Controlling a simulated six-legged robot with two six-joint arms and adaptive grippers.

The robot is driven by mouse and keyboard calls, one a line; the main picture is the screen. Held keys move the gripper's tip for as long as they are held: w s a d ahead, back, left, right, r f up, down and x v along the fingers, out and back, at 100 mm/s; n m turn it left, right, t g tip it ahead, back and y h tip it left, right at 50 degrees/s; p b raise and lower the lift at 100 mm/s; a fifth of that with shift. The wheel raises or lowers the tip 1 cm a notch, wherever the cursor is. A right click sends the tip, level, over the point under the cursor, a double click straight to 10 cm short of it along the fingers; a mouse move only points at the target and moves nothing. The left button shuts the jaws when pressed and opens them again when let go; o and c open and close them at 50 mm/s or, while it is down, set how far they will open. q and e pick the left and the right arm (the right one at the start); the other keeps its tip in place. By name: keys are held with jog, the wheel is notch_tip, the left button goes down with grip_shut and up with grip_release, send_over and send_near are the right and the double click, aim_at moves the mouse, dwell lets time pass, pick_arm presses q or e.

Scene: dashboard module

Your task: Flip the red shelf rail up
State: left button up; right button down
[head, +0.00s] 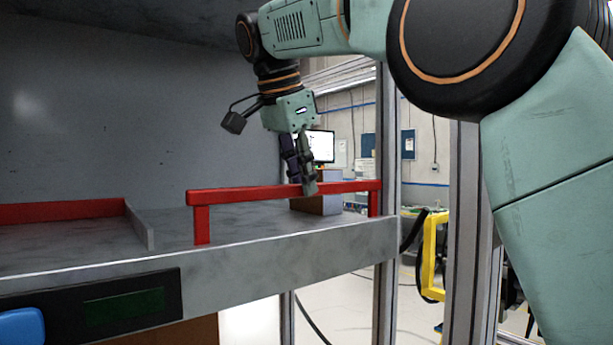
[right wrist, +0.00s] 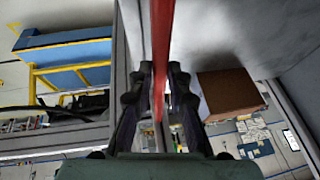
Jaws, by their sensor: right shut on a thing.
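The red shelf rail (head: 270,192) stands upright along the front edge of the grey shelf (head: 300,236), its bar raised on a post at each end. My right gripper (head: 307,188) reaches down from above and is shut on the bar, right of its middle. In the right wrist view the red rail (right wrist: 160,60) runs between the two fingers (right wrist: 158,100). My left gripper is in neither view.
A brown box (head: 318,204) stands on the shelf behind the rail and also shows in the right wrist view (right wrist: 230,93). Another red rail (head: 60,211) lies low at the left. A metal post (head: 386,150) stands at the shelf's right end.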

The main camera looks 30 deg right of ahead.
jog(key=shift+w+r, duration=0.2)
jog(key=shift+r, duration=0.05)
jog(key=c, duration=1.5)
grip_release()
jog(key=shift+c, duration=0.2)
jog(key=shift+o, duration=1.1)
jog(key=shift+w+d+f, duration=0.1)
jog(key=shift+w+f, duration=0.15)
jog(key=shift+w, duration=0.1)
jog(key=shift+s+r, duration=0.2)
jog(key=shift+s, duration=0.1)
jog(key=v, duration=0.5)
jog(key=shift+w+a, duration=0.2)
jog(key=shift+w, duration=0.15)
jog(key=shift+s+v, duration=0.25)
jog(key=shift+v, duration=0.8)
jog(key=shift+w+f, duration=0.1)
jog(key=shift+w, duration=0.1)
jog(key=shift+s, duration=0.2)
